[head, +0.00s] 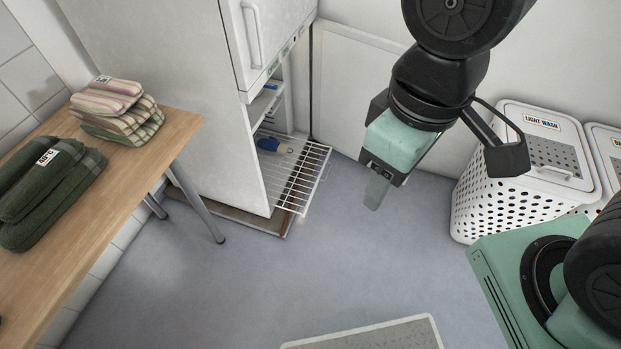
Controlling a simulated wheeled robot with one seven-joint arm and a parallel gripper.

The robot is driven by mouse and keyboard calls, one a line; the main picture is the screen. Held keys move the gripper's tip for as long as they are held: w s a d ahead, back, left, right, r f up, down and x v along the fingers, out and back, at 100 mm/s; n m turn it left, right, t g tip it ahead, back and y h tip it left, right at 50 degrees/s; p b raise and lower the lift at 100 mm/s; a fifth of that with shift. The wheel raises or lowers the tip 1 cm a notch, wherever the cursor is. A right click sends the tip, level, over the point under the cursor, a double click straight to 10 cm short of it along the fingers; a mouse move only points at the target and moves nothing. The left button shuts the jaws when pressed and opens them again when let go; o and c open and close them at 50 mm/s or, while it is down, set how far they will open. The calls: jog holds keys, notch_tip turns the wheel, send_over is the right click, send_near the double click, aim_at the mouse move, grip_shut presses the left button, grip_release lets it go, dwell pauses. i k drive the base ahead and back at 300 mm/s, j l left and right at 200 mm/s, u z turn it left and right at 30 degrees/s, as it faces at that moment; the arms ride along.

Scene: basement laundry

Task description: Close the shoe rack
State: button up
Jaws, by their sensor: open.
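The shoe rack (311,172) is a white wire shelf low in the tall white cabinet (160,75). Its front part sticks out past the cabinet's opening, above the floor. A small blue and tan item (269,145) sits at the rack's inner end, partly hidden by the cabinet side. My gripper (376,192) hangs to the right of the rack, pointing down, with a visible gap between them in the picture. It is open and holds nothing that I can see. One finger shows clearly; the other is mostly hidden.
A wooden table (95,215) with folded striped towels (118,108) and dark green towels (45,200) stands left. White perforated laundry hampers (510,185) stand right. A grey mat (375,335) lies at the bottom. The blue-grey floor between is clear.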

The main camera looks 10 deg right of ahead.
aim_at(318, 180)
jog(key=i+l+u, duration=0.1)
jog(key=i+u, duration=0.15)
jog(key=i, duration=1.2)
